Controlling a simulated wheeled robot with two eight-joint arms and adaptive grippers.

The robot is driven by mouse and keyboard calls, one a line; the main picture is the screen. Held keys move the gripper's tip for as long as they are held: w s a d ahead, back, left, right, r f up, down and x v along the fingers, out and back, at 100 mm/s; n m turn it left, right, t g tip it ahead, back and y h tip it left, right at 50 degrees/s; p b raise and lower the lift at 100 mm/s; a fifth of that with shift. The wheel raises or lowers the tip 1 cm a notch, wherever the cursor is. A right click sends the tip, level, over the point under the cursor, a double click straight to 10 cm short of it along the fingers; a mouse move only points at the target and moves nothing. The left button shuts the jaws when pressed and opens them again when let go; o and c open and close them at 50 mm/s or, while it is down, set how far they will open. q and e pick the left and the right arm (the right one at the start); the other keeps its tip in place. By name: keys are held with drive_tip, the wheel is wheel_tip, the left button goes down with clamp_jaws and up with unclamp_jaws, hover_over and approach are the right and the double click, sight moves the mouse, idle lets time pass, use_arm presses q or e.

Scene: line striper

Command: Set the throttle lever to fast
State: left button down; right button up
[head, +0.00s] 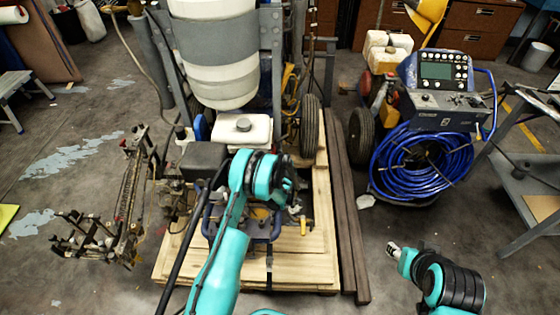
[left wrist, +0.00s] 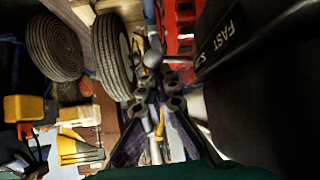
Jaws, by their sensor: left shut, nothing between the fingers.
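The line striper's dark engine housing (head: 203,160) is at the middle of the head view, beside my left wrist. In the left wrist view, a black panel (left wrist: 265,75) at the right carries the white word FAST (left wrist: 231,26) and the start of another word, cut off. A small grey round knob (left wrist: 152,58), perhaps the throttle lever's end, shows just beyond my left gripper (left wrist: 160,84). The left gripper is shut and empty; I cannot tell whether it touches the knob. In the head view its fingers are hidden behind my wrist. My right gripper (head: 394,248) is low at the right, away from the machine.
The striper stands on a wooden pallet (head: 180,262) with dark beams (head: 350,215) along its right side. A white tank (head: 215,50) rises behind the engine. A blue hose coil (head: 385,165) is at the right, a metal rack (head: 125,200) at the left.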

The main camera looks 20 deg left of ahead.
use_arm(q)
drive_tip(key=shift+s, duration=0.25)
idle(0.6)
drive_tip(key=v, duration=1.2)
drive_tip(key=shift+s+d, duration=0.2)
drive_tip(key=shift+d, duration=0.15)
drive_tip(key=s+d+r+m+g+h, duration=0.1)
drive_tip(key=s+r, duration=0.5)
drive_tip(key=r, duration=0.4)
drive_tip(key=s+r+m+h, duration=0.1)
drive_tip(key=s+r, duration=0.5)
drive_tip(key=r, duration=0.4)
drive_tip(key=s+d+r+m+h, duration=0.1)
drive_tip(key=s, duration=1)
drive_tip(key=s+d+r+m+g+h, duration=0.1)
drive_tip(key=s+d+r, duration=0.1)
drive_tip(key=s, duration=0.9)
drive_tip(key=shift+d+r+m+g, duration=0.2)
drive_tip(key=shift+d+m+g, duration=0.1)
drive_tip(key=shift+m, duration=0.1)
